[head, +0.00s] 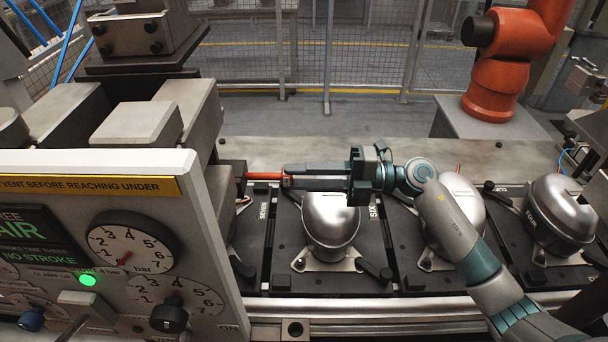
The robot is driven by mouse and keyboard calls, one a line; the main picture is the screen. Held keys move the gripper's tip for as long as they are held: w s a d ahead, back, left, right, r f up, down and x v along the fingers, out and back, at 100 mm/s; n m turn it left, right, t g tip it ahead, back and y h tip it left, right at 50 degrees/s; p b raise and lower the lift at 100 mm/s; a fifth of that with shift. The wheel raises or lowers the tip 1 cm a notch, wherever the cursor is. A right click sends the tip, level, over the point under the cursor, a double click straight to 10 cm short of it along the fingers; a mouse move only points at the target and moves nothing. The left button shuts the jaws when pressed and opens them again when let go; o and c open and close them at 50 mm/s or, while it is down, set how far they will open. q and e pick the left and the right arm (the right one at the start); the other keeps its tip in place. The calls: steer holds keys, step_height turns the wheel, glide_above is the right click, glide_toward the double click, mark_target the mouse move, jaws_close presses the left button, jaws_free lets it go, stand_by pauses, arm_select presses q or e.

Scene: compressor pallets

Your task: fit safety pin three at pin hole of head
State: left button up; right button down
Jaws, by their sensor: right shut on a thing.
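My right gripper (288,178) reaches left over the pallets, its two long fingers shut on a red safety pin (264,175). The pin lies about level and points left. Its left end meets a dark block on the side of the grey press head (228,172). I cannot tell whether the tip is in the pin hole or only against it; the hole itself is hidden. No number shows on the pin. My left gripper is not in view.
Silver compressors (330,222) stand on black pallets along the conveyor (380,307), just below my right gripper. The control panel (120,240) with gauges and a lit green lamp fills the left front. An orange robot (495,88) and a mesh fence (250,55) stand behind.

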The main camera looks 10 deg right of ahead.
mark_target(273, 179)
steer(key=shift+w+a+p, duration=0.25)
steer(key=shift+a+p, duration=0.15)
steer(key=shift+a, duration=0.75)
steer(key=shift+w+a+p, duration=0.25)
steer(key=shift+a+p, duration=0.15)
steer(key=shift+a, duration=0.8)
steer(key=shift+w+a+p, duration=0.25)
steer(key=shift+a+p, duration=0.15)
steer(key=shift+a, duration=0.75)
steer(key=c, duration=1.4)
jaws_free()
steer(key=shift+d, duration=0.15)
steer(key=shift+s+d+f+b, duration=0.15)
steer(key=shift+d+b, duration=0.35)
steer(key=shift+d, duration=0.05)
steer(key=s+d+b, duration=0.2)
steer(key=d+b, duration=0.3)
steer(key=d, duration=0.5)
steer(key=shift+d, duration=0.25)
steer(key=shift+s, duration=0.1)
